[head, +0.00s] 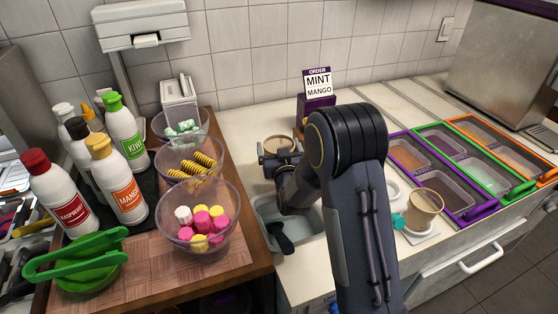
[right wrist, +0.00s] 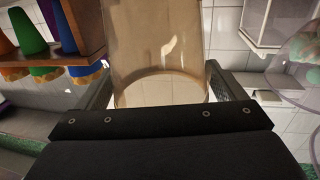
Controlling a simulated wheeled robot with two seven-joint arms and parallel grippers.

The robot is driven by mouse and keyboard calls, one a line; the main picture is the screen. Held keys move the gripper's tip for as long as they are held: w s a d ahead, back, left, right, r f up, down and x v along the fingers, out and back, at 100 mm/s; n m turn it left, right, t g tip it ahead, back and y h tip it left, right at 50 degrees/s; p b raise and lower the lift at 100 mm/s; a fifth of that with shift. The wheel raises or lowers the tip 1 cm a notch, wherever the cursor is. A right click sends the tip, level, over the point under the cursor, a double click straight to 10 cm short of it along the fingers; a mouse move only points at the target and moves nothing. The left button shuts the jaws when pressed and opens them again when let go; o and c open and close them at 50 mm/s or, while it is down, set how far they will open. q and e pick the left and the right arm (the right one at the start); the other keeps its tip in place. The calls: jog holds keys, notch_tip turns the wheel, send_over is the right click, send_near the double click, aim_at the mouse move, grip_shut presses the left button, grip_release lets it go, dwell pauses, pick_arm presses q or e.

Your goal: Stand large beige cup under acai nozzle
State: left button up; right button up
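A translucent beige cup (head: 280,144) is in my right gripper (head: 280,158), near the back wall of the counter, left of the order sign. In the right wrist view the beige cup (right wrist: 160,50) fills the space between the two fingers of my right gripper (right wrist: 162,88), which press on its sides. Its far end runs out of that picture. A second beige cup (head: 425,204) stands on the counter at the right, with a teal piece beside it. I cannot make out an acai nozzle in either view. My left gripper is not in view.
A wooden board (head: 150,240) at left carries sauce bottles, topping bowls and green tongs. A sink (head: 295,225) lies below my right gripper. An order sign (head: 317,85) reads mint, mango. Coloured topping trays (head: 440,200) and a steel machine (head: 505,65) stand at right.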

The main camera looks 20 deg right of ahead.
jog(key=c, duration=1)
jog(key=shift+r, duration=0.1)
